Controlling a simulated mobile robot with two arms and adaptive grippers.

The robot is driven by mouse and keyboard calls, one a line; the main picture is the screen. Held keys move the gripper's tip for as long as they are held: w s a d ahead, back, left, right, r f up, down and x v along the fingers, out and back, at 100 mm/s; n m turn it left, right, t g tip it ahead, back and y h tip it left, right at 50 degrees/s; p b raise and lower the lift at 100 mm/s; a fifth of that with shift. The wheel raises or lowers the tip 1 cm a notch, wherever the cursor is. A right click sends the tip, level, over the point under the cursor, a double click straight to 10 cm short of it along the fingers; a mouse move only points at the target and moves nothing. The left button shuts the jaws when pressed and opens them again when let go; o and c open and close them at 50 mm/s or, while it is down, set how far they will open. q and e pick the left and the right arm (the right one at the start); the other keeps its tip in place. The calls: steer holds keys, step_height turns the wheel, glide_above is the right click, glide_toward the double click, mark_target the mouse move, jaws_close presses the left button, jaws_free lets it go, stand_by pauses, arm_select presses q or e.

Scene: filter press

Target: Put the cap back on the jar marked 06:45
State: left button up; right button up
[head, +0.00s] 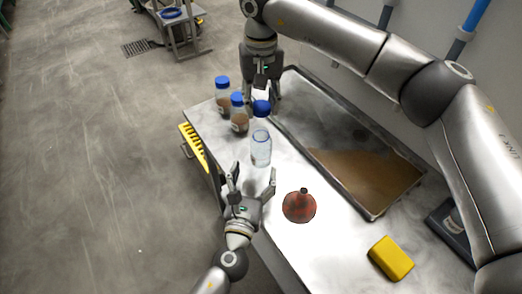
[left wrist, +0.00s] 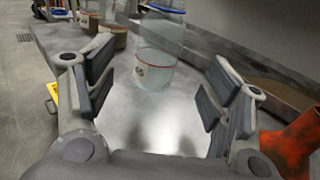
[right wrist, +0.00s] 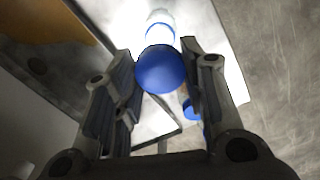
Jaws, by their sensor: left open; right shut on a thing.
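My right gripper (head: 262,94) is shut on a blue cap (head: 261,108), held above the jar's mouth. The right wrist view shows the cap (right wrist: 160,70) between the fingers, with the jar (right wrist: 160,28) beyond it.
Two blue-capped jars with brown contents (head: 222,98) (head: 239,118) stand to the left. A red funnel (head: 299,207) and a yellow block (head: 391,258) are on the bench at right. A metal tray (head: 298,150) with brown material lies behind.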

mark_target(259, 154)
arm_select(q)
steer(key=w, duration=0.3)
steer(key=w+d, duration=0.1)
steer(key=w, duration=0.5)
steer(key=shift+w+d, duration=0.25)
steer(key=shift+d, duration=0.15)
steer(key=c, duration=1.5)
steer(key=shift+c, duration=0.2)
arm_select(e)
steer(key=shift+f, duration=2.5)
steer(key=shift+f, duration=0.9)
steer(key=shift+f, duration=0.6)
arm_select(q)
jaws_close()
